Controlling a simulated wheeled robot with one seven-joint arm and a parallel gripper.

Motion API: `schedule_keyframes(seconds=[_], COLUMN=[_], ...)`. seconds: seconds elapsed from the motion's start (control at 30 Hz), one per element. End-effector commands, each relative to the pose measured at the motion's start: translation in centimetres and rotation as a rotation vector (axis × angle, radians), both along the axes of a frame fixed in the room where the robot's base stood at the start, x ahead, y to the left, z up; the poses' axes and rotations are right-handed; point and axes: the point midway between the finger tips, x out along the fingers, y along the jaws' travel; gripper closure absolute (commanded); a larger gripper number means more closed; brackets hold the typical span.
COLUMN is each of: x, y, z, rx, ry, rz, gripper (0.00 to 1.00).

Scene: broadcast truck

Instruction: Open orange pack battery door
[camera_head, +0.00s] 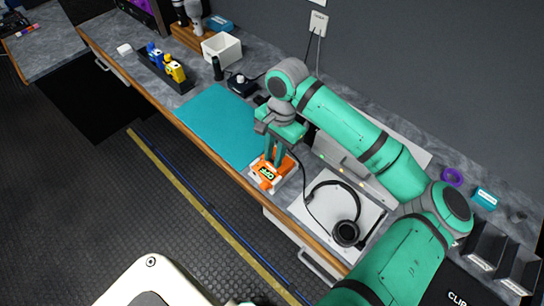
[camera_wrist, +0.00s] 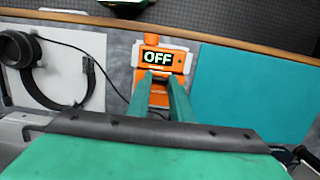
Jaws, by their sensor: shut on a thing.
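The orange pack (camera_head: 268,174) sits in a white holder on the grey counter, between the teal mat and the headset. Its small dark display reads OFF. In the wrist view the orange pack (camera_wrist: 180,57) is at the top centre, with the display facing up. My gripper (camera_head: 274,160) reaches down onto the pack from above. In the wrist view my gripper (camera_wrist: 166,82) has its two green fingers close together at the pack's edge, just below the display. The fingers are shut on part of the pack. The battery door itself is hidden or cannot be told apart.
A teal mat (camera_head: 215,122) lies left of the pack. A black headset (camera_head: 345,232) rests on a white sheet at the right, its cable running near the pack. A dark stand with yellow and blue packs (camera_head: 175,71) is farther left. The wooden counter edge (camera_head: 205,148) is close by.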

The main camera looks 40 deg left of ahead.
Motion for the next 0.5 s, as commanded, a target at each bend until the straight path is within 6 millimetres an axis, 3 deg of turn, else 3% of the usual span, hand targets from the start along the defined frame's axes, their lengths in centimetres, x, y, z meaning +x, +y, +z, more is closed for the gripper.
schedule_keyframes(seconds=[0.5], x=[2.8], y=[-0.2], z=[1.7], rx=[0.036], ry=[0.476], rz=[-0.003], gripper=[1.0])
